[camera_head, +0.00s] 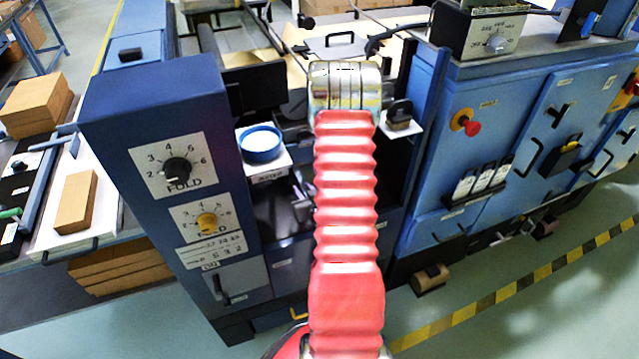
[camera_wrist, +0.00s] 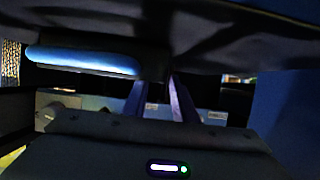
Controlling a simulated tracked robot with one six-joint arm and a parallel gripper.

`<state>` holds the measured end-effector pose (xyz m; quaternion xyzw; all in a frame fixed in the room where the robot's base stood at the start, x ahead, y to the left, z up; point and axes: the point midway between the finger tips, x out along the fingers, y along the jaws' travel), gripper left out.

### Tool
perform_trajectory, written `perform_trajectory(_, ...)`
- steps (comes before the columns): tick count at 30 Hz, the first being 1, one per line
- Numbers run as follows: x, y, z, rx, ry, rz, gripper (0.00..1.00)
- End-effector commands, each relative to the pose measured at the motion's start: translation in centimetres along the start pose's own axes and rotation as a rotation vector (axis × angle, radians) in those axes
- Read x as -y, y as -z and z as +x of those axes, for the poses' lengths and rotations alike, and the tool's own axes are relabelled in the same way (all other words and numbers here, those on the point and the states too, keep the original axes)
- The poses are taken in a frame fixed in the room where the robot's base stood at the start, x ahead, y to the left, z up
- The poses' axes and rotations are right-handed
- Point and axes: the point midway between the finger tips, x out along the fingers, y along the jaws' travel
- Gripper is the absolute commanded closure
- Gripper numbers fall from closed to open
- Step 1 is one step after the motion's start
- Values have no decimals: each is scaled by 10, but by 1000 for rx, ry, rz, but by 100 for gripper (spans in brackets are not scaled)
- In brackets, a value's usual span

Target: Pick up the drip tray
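I cannot say for sure which thing is the drip tray. A round blue dish with a pale inside (camera_head: 261,143) stands on a small white labelled ledge left of my arm in the head view. My red ribbed arm fills the middle of that view, and its metal end hides my gripper. In the wrist view, two dark fingers of my gripper (camera_wrist: 160,88) point forward, their tips close together.
A blue cabinet with a FOLD dial (camera_head: 177,171) stands left of my arm, and a long blue cabinet with a red button (camera_head: 466,122) stands right. A small ledge with a black knob (camera_head: 400,118) is close right of my arm. Cardboard boxes (camera_head: 76,202) lie at left.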

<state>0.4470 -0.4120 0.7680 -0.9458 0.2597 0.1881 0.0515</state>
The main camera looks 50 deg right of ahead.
Motion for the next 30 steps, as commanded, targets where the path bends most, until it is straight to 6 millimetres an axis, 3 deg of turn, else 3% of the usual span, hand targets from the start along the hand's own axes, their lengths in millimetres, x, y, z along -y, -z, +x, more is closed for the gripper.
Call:
perform_trajectory(12, 2, 1, 46, 0, 0, 0, 75)
perform_trajectory(30, 1, 1, 48, 0, -1, 1, 76)
